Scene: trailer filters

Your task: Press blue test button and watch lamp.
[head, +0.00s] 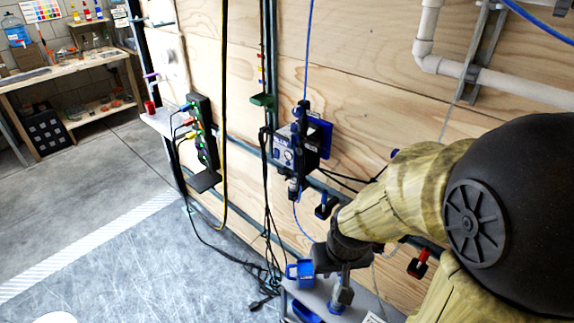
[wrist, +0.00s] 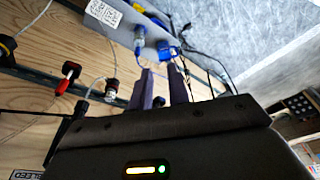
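A blue-and-dark control box (head: 291,150) with small round fittings on its front is mounted on the plywood wall in the head view. I cannot tell which fitting is the blue test button or the lamp. My gripper (head: 338,262) is lower and to the right of this box, above a small grey shelf; its fingertips are hard to make out there. In the wrist view, my gripper (wrist: 162,72) has two dark fingers apart with nothing visible held between them. The control box is not clearly visible in the wrist view.
The grey shelf (head: 373,303) holds a blue container (head: 300,272) and a grey-blue cylinder (head: 340,294). A black power strip (head: 203,132) with coloured plugs hangs left of the box. Cables dangle between them. A red-and-black fitting (head: 418,264) is on the wall. Open floor lies left.

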